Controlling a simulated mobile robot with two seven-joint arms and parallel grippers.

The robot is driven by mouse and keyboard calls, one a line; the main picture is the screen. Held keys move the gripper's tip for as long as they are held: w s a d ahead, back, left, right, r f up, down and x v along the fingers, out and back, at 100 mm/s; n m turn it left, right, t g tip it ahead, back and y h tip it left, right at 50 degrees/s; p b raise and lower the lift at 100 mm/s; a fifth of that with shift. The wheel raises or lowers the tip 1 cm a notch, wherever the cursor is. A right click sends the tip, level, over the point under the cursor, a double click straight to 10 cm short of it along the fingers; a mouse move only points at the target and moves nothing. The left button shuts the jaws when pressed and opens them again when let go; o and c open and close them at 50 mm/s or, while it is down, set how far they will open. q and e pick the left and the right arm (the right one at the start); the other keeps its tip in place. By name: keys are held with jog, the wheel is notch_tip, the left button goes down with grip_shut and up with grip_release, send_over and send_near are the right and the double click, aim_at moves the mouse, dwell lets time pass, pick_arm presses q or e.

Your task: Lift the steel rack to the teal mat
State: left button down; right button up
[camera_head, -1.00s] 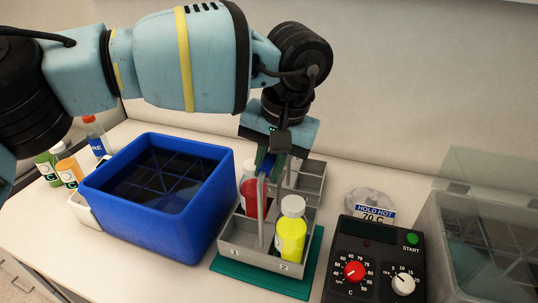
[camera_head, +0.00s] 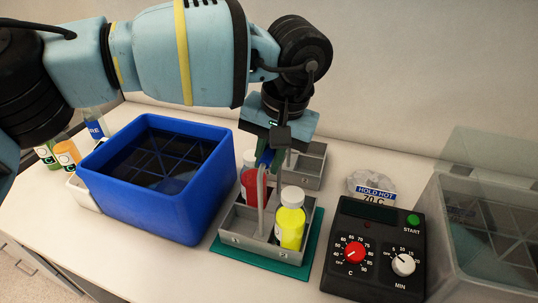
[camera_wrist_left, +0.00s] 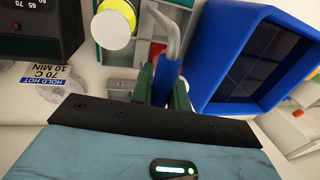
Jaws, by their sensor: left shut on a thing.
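The grey steel rack (camera_head: 248,240) stands over the teal mat (camera_head: 262,262), whose edge shows at the front and right. I see no clear gap between them. The rack holds a yellow bottle (camera_head: 290,222) and a red bottle (camera_head: 250,183), both upright with pale caps. A bent steel handle (camera_head: 261,205) rises from it. My left gripper (camera_head: 267,157) is shut on the handle's blue grip, which also shows between the fingers in the left wrist view (camera_wrist_left: 166,78). The red bottle is partly hidden by the handle. My right gripper is out of view.
A blue bin (camera_head: 185,215) stands close left of the rack. A black control box (camera_head: 372,240) with dials stands close right, beside a clear tank (camera_head: 480,250). Grey compartments (camera_head: 312,160) lie behind the rack; I cannot tell whether they join it. Bottles (camera_head: 66,152) stand far left.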

pick_arm(q)
jog(key=shift+f, duration=0.1)
dwell(0.7)
jog(key=c, duration=1.3)
grip_release()
jog(key=shift+f, duration=0.15)
jog(key=r, duration=0.2)
jog(key=d+r, duration=0.1)
jog(key=r, duration=0.5)
jog(key=shift+s+d+b, duration=0.25)
jog(key=shift+b, duration=0.1)
jog(key=shift+f, duration=0.15)
